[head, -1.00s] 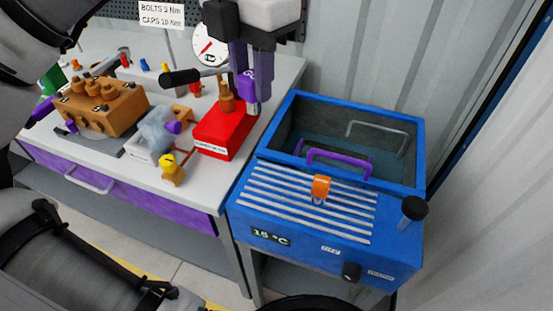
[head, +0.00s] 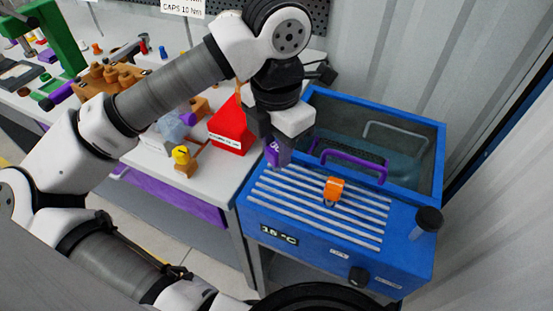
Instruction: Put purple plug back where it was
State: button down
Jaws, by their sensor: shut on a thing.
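My gripper (head: 279,156) is shut on a small purple plug (head: 272,153) that has a pale mark on its face. It holds the plug over the near left part of the blue bath (head: 336,237), close to the slatted top. I cannot tell whether the plug touches the slats. The fingers and the gripper body hide part of the plug. An orange pump block (head: 116,84) with several brown caps stands on the bench at the left, partly behind my arm. Purple cylinders show beside it (head: 61,92) and by a clear bag (head: 172,127).
A red box (head: 230,130) stands on the bench just left of my gripper. The bath has an orange clip (head: 334,189) on its slats, a purple handle (head: 352,160) and a black knob (head: 429,218). A yellow-topped orange piece (head: 184,161) stands near the bench's front edge.

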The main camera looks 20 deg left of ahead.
aim_at(277, 163)
notch_tip(277, 163, down, 4)
jog(key=shift+f, duration=0.25)
jog(key=shift+f, duration=0.25)
jog(key=c, duration=1.1)
grip_release()
jog(key=shift+r, duration=0.1)
jog(key=shift+r+p, duration=0.25)
jog(key=shift+p, duration=0.05)
notch_tip(277, 163, up, 12)
jog(key=shift+f+b, duration=0.1)
jog(key=shift+b, duration=0.45)
